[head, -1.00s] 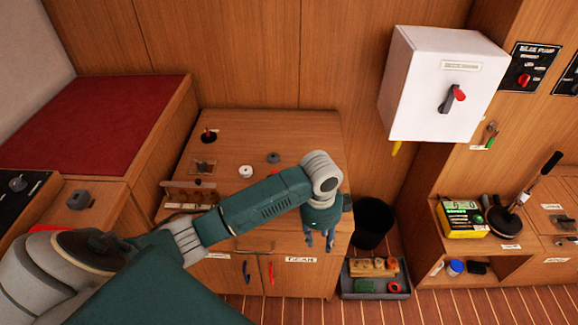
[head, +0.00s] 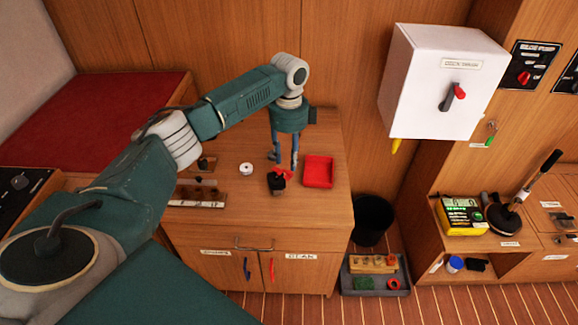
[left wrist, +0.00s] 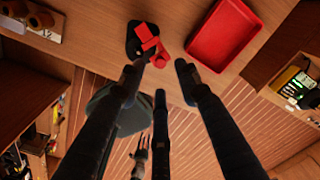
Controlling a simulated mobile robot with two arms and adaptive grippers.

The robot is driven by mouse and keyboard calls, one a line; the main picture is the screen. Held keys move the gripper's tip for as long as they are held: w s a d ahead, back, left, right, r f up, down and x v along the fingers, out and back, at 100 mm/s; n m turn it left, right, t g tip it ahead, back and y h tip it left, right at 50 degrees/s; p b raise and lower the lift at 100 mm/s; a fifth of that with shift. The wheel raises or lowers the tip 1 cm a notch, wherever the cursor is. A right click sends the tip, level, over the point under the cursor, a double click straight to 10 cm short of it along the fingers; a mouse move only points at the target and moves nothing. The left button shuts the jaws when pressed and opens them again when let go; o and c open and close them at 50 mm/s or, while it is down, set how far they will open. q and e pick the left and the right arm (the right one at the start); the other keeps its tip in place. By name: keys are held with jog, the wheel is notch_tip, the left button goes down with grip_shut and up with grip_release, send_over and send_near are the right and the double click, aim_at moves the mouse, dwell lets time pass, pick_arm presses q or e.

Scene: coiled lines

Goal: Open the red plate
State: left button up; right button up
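A shallow red square piece with a raised rim (head: 318,172), tray-like, lies on the wooden cabinet top; it also shows in the left wrist view (left wrist: 225,35). Beside it on the left is a black base with a red top piece (head: 277,187), seen too in the left wrist view (left wrist: 148,42). I cannot tell which of the two is the red plate. My left gripper (head: 284,157) points down above the cabinet top, just behind them. Its fingers (left wrist: 158,72) are spread and empty. A small pronged shape low in the left wrist view may be my right gripper; its state is unclear.
A white knob (head: 246,169) stands left of the black base. A wooden rack (head: 197,198) is at the cabinet's left, partly behind my arm. A white switch box (head: 425,95) hangs at the right. A black bin (head: 372,218) and grey tray (head: 375,292) are on the floor.

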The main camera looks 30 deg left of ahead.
aim_at(289, 172)
pick_arm(q)
jog(key=shift+f, duration=2.35)
jog(key=shift+c, duration=0.2)
grip_shut()
